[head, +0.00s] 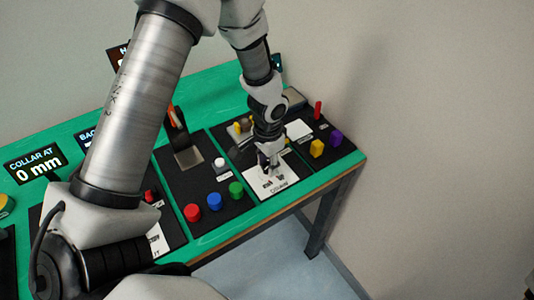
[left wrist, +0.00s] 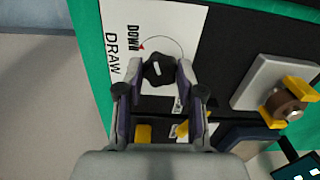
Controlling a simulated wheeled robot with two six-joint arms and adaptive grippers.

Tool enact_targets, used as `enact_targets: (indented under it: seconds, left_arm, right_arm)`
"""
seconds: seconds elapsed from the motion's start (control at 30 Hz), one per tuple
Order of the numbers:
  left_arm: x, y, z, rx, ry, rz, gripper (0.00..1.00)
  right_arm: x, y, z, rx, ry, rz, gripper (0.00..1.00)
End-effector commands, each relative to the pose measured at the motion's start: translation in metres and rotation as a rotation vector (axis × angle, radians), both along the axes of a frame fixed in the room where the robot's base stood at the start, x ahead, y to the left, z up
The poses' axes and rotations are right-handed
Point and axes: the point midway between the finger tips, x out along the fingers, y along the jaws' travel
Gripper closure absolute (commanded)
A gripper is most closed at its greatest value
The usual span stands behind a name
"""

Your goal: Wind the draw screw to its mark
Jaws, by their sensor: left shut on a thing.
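The draw screw's black lobed knob (left wrist: 157,67) stands on a white plate (left wrist: 166,22) printed "DRAW" and "DOWN". A short white line shows on the knob's top, and a small red mark sits beside it near "DOWN" on a thin printed circle. My left gripper (left wrist: 164,72) has its fingers on opposite sides of the knob and is shut on it. In the head view the gripper (head: 268,162) reaches down onto the plate (head: 274,181) and mostly hides the knob. A display (head: 36,166) reads "COLLAR AT 0 mm". My right gripper is not in view.
Red, blue and green buttons (head: 214,201) lie left of the plate. A yellow block (head: 317,147) and a purple one (head: 336,138) stand to its right. In the wrist view, a brown knob with yellow ends (left wrist: 288,104) sits on a grey plate close by.

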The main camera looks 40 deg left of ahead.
Motion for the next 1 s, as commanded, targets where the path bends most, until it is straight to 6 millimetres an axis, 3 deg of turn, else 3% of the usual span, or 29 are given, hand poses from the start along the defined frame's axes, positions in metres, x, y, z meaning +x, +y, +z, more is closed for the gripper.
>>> enact_targets:
  seconds: [0.2, 0.23, 0.3, 0.67, 0.77, 1.0]
  left_arm:
    - [0.002, 0.000, -0.001, -0.001, -0.005, 0.001, 0.98]
    - [0.002, 0.000, -0.001, -0.001, -0.005, 0.001, 0.56]
    - [0.001, 0.000, -0.001, 0.000, -0.004, 0.001, 0.38]
    - [0.001, 0.000, 0.005, 0.000, -0.003, 0.003, 0.38]
    - [0.002, 0.000, 0.020, 0.000, -0.005, 0.002, 0.38]
    - [0.003, -0.001, 0.080, 0.001, -0.008, 0.001, 0.38]
  right_arm:
    - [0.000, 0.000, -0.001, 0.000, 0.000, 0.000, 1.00]
    - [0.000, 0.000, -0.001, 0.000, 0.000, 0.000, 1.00]
    - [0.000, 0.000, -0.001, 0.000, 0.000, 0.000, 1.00]
    - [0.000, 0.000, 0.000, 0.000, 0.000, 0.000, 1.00]
    - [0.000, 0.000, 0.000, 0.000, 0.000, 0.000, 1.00]
    - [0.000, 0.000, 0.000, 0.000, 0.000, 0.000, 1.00]
